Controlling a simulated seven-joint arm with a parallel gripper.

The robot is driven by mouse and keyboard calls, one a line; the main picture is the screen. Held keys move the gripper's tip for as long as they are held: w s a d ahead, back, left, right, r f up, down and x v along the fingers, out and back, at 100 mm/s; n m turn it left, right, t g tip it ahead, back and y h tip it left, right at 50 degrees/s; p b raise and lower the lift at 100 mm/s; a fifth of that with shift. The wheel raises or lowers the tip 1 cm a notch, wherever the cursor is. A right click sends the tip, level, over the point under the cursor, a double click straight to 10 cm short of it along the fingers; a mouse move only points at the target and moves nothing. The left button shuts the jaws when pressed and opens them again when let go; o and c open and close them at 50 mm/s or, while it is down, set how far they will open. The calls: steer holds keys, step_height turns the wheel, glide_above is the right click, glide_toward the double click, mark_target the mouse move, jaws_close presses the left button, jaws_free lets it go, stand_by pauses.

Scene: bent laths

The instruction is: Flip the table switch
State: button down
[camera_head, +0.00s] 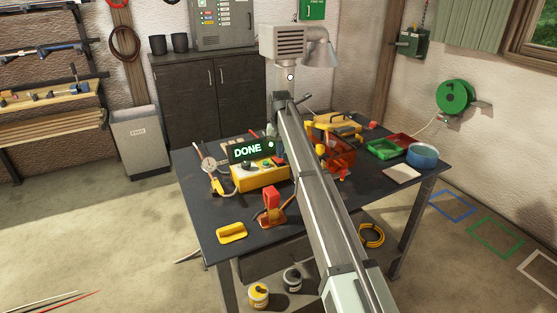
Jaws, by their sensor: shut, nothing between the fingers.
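A yellow control box (260,174) stands on the dark table (205,208), left of my arm. It has knobs or switches on its top, too small to read their position. A black sign on it (248,150) shows "DONE" in lit green letters. In front of it, a red upright part on a brown base (272,205) stands on the table; I cannot tell whether this is a switch. My arm reaches over the table from the lower right. I cannot make out my gripper or its fingers.
A yellow float-like tool (231,232) lies near the front left edge. Red and green trays (383,149), a blue round container (422,156) and a pale square (402,173) lie at right. A cabinet (195,100) stands behind. The table's front left is mostly clear.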

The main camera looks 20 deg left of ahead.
mark_target(280, 161)
steer(key=shift+f, duration=0.85)
stand_by(0.6)
steer(key=shift+r, duration=3.5)
